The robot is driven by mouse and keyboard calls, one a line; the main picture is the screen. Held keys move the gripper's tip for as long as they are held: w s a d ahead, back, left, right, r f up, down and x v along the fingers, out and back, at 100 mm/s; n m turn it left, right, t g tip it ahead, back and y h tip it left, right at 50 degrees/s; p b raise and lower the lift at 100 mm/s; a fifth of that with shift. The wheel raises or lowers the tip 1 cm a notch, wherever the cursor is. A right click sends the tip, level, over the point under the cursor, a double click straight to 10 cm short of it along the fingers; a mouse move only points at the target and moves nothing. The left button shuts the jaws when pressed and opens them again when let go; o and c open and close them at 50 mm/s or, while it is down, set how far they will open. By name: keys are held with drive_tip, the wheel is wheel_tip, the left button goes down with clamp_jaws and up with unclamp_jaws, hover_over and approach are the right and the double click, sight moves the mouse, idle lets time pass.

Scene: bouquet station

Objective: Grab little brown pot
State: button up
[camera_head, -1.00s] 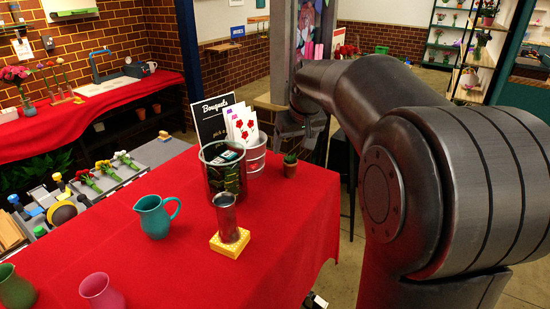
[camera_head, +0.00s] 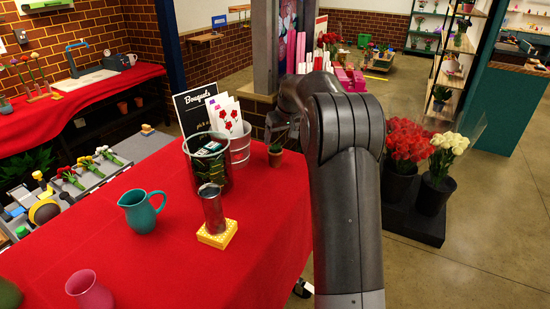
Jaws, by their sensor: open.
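The little brown pot (camera_head: 275,159) stands upright near the far right edge of the red-covered table (camera_head: 160,270), with a small green plant in it. My gripper (camera_head: 277,128) is open, just above and behind the pot in the picture. It is small and dark here and partly merges with the arm's end, so its exact distance from the pot cannot be told. The pot is in plain view and nothing holds it.
Left of the pot stand a metal bucket (camera_head: 240,148) with cards and a dark glass container (camera_head: 207,172). A metal cup (camera_head: 211,207) on a yellow block, a teal jug (camera_head: 142,212) and a pink vase (camera_head: 88,290) are nearer. Rose buckets (camera_head: 400,183) stand right on the floor.

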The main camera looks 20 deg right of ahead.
sight(275, 144)
drive_tip(key=x, duration=0.6)
drive_tip(key=shift+w+a+f, duration=0.1)
drive_tip(key=shift+w+a, duration=0.05)
drive_tip(key=shift+a, duration=0.25)
drive_tip(key=c, duration=1.2)
drive_tip(key=shift+c, duration=0.5)
